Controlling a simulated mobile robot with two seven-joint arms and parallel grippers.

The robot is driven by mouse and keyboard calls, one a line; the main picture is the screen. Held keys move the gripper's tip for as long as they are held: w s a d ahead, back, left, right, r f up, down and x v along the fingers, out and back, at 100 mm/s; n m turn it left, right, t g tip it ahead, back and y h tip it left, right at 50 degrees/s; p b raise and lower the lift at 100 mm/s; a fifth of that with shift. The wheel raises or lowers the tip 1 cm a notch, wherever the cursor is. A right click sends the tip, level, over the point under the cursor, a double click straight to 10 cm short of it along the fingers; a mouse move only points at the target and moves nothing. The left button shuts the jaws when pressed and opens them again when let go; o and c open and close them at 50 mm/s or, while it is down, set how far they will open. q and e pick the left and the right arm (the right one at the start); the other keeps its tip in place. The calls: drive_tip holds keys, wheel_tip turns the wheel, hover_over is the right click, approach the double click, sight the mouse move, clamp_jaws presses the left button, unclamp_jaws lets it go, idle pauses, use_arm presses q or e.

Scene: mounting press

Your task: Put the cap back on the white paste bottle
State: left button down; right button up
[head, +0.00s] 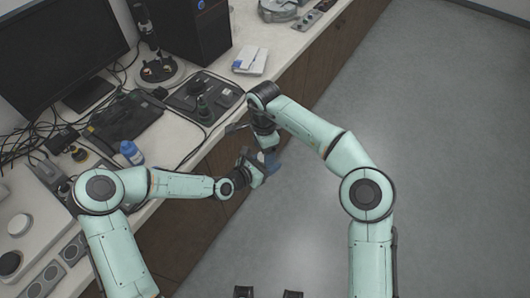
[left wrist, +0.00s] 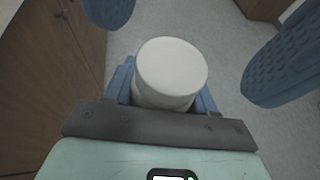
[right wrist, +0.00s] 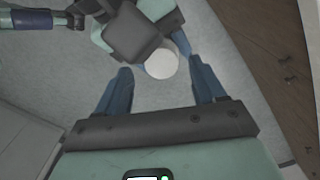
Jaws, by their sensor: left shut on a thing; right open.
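My left gripper (left wrist: 168,95) is shut on a white cylindrical piece (left wrist: 172,68), with its blue fingers on either side. The piece has a flat, round, plain top. I cannot tell whether this is the bottle or its cap. In the right wrist view the white round piece (right wrist: 161,64) shows beyond and between the fingertips of my right gripper (right wrist: 162,80), which is open. The right fingers also stand apart on both sides of it in the left wrist view. In the head view my left gripper (head: 266,164) and right gripper (head: 265,147) meet in front of the counter; the piece is largely hidden.
The counter (head: 215,140) runs diagonally behind the grippers, with brown cabinet fronts below. A blue-topped bottle (head: 131,152), a small white pot (head: 20,225), cables, a monitor (head: 55,45) and a white-blue box (head: 250,60) stand on it. The floor to the right is clear.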

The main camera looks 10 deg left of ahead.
drive_tip(key=shift+r, duration=0.9)
drive_tip(key=shift+d, duration=0.1)
drive_tip(key=shift+c, duration=0.4)
drive_tip(key=n, duration=0.1)
drive_tip(key=r+n, duration=0.1)
drive_tip(key=shift+w+r+n, duration=0.1)
drive_tip(key=shift+r+n, duration=0.15)
drive_tip(key=shift+n, duration=0.15)
drive_tip(key=r+n, duration=0.1)
drive_tip(key=n, duration=0.1)
drive_tip(key=r+n, duration=0.1)
drive_tip(key=n, duration=0.1)
drive_tip(key=shift+f, duration=4.05)
